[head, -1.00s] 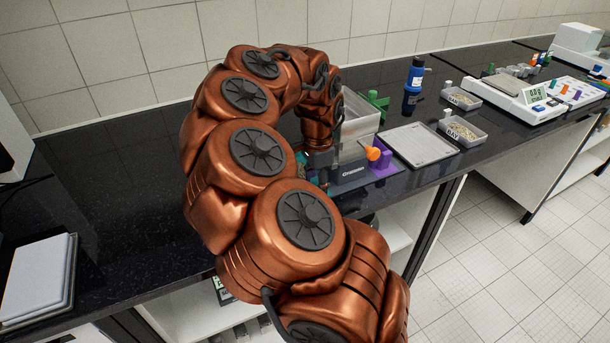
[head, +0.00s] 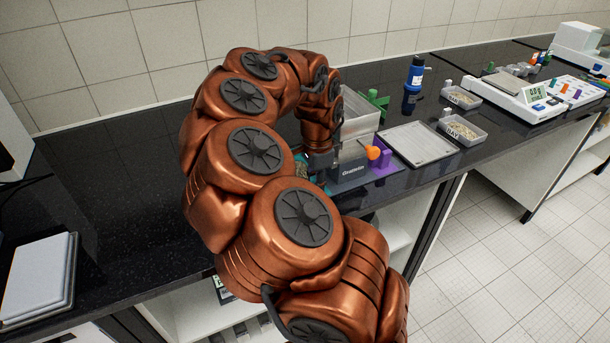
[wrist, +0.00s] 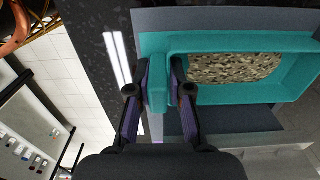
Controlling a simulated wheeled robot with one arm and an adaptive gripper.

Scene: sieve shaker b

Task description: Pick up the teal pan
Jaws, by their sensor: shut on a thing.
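The teal pan (wrist: 225,42) fills the upper right of the wrist view and holds speckled grey-tan grains (wrist: 235,68). My gripper (wrist: 158,85) is shut on the pan's left wall or tab, with one dark finger on each side of it. In the head view my copper arm hides most of the pan and the gripper; only a small bit of teal shows beside the arm's end. The pan is at the grey shaker (head: 350,172) on the bench; whether it still rests on it cannot be told.
The shaker carries a clear box, an orange knob (head: 373,152) and purple and green clamps (head: 376,103). A flat grey tray (head: 418,144), a blue bottle (head: 413,82) and two labelled dishes of grains (head: 462,131) stand right. The black bench (head: 110,180) is clear at left.

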